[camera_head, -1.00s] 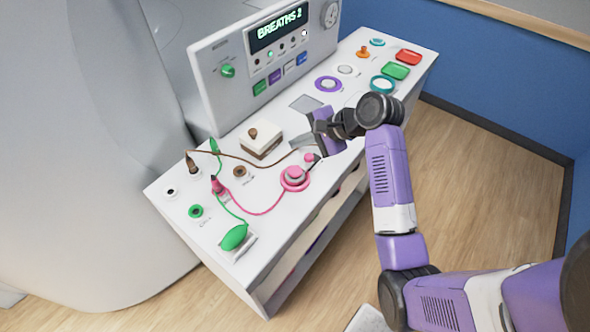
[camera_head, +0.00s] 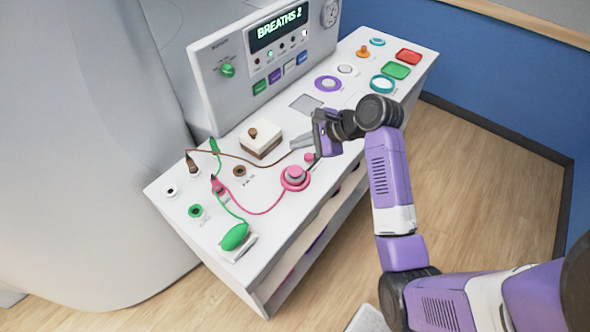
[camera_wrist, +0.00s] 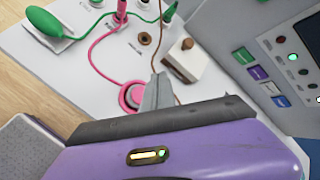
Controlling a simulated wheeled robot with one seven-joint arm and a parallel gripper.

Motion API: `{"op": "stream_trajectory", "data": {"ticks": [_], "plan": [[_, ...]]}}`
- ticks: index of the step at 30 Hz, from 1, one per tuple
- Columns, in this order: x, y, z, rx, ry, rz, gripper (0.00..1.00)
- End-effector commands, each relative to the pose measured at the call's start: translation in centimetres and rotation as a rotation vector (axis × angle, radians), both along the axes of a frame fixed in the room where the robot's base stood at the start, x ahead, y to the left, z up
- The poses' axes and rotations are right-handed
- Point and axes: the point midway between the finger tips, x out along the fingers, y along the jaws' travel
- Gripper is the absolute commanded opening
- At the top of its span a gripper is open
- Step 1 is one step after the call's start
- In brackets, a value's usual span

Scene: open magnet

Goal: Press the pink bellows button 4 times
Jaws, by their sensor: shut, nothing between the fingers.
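The pink bellows button (camera_head: 295,175) is a round pink button in a pink ring near the front edge of the white console top. A pink cord runs from it toward a pink plug (camera_head: 217,184). It also shows in the wrist view (camera_wrist: 130,97), partly covered by my fingers. My gripper (camera_head: 296,144) is shut and empty, above the console and behind the button in the head view. In the wrist view the closed grey fingers (camera_wrist: 157,82) show just right of the button. I see no contact with it. The display (camera_head: 278,32) reads "BREATHS 2".
A smaller pink knob (camera_head: 310,157) sits close to the button. A white-and-brown block (camera_head: 261,145) with a brown knob stands behind it. A green bulb (camera_head: 234,237) and cords lie left. Purple, teal, green and red controls fill the right side.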

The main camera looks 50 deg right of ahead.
Motion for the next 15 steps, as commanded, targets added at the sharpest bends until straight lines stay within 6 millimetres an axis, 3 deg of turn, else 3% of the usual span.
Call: {"op": "stream_trajectory", "data": {"ticks": [15], "plan": [[0.0, 0.0, -5.4, -0.001, -0.001, 0.000, 0.00]]}}
